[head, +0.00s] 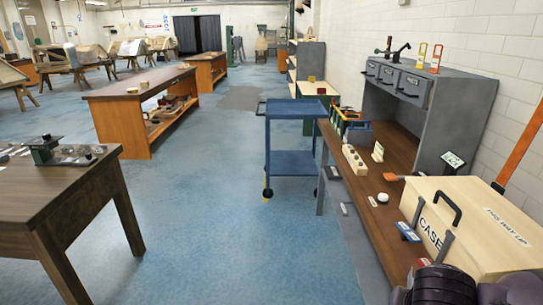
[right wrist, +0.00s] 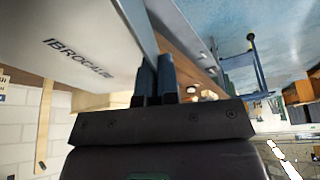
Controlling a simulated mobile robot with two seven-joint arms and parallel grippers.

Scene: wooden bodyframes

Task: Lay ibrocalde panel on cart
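The ibrocalde panel (right wrist: 75,35) is large and pale, with dark lettering reading IBROCALDE, and fills the upper left of the right wrist view. My right gripper (right wrist: 156,75) has its two dark fingers on either side of the panel's grey edge, close together, and looks shut on it. I cannot pick out the panel or the right fingertips in the head view; only dark arm parts show at its lower right. The blue cart (head: 292,162) stands on the floor beside the far end of the workbench, its top tray bare. My left gripper is not in view.
The brown workbench (head: 368,195) on the right holds a cream case (head: 470,215) with a black handle, a socket block (head: 354,159) and small items. A dark wooden table (head: 75,195) stands at left. Blue floor (head: 230,210) between them is clear.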

